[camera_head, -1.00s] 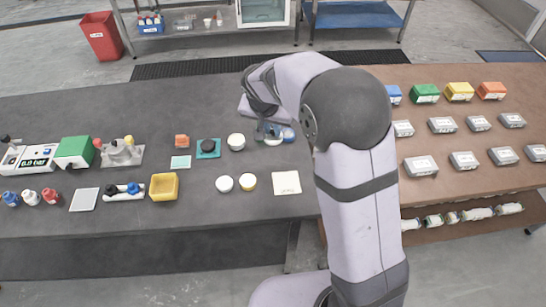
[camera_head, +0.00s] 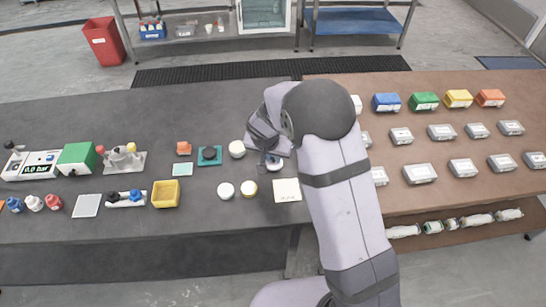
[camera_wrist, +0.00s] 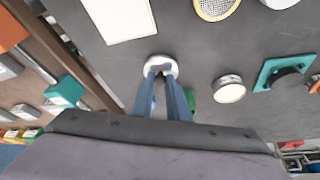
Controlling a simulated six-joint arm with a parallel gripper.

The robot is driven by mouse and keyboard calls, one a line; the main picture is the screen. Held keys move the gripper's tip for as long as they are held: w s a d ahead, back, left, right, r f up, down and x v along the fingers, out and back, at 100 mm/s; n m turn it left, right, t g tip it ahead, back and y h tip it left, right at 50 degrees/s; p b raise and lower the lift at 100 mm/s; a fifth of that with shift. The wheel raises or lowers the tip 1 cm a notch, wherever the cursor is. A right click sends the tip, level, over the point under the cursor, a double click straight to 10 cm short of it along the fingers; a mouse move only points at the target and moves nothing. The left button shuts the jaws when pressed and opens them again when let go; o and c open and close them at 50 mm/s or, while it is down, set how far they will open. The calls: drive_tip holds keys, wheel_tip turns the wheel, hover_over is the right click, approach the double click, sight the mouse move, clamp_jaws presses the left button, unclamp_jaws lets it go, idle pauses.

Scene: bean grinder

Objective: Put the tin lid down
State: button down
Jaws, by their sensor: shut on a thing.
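My gripper (camera_wrist: 164,74) is shut on the tin lid (camera_wrist: 160,64), a small white round piece at the fingertips in the wrist view. In the head view the lid (camera_head: 274,167) shows below my gripper (camera_head: 269,157), over the grey bench, just behind a cream square sheet (camera_head: 287,190). The wrist hides part of this area. I cannot tell whether the lid touches the bench. A yellow-rimmed round tin (camera_head: 248,189) stands left of the sheet. It also shows at the top edge of the wrist view (camera_wrist: 215,8), with a speckled top.
A white round piece (camera_head: 226,190) stands beside the yellow-rimmed tin. A cream-topped tin (camera_head: 237,149) and a teal holder with a black disc (camera_head: 209,155) stand left of my gripper. A yellow bin (camera_head: 165,193) is farther left. Brown bench with grey boxes (camera_head: 420,173) lies right.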

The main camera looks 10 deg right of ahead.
drive_tip(key=shift+f, duration=0.45)
drive_tip(key=shift+f+b, duration=0.2)
drive_tip(key=shift+b, duration=0.1)
drive_tip(key=c, duration=1.7)
unclamp_jaws()
drive_tip(key=shift+r, duration=0.1)
drive_tip(key=shift+r, duration=0.15)
drive_tip(key=shift+r+p, duration=0.15)
drive_tip(key=shift+p, duration=0.2)
drive_tip(key=b+v, duration=0.1)
drive_tip(key=v, duration=1)
drive_tip(key=shift+s+r+b, duration=0.3)
drive_tip(key=shift+b, duration=0.05)
drive_tip(key=s+d+f+n+g, duration=0.1)
drive_tip(key=s+d, duration=0.2)
drive_tip(key=s, duration=0.5)
drive_tip(key=s+d+f+n+g+y, duration=0.1)
drive_tip(key=s+d+n, duration=0.1)
drive_tip(key=s, duration=0.5)
drive_tip(key=s+d+f+n+g, duration=0.1)
drive_tip(key=s+d+f+g, duration=0.1)
drive_tip(key=s+d, duration=0.3)
drive_tip(key=shift+s+f+n+y, duration=0.1)
drive_tip(key=shift+s+n+y, duration=0.25)
drive_tip(key=shift+s, duration=1.45)
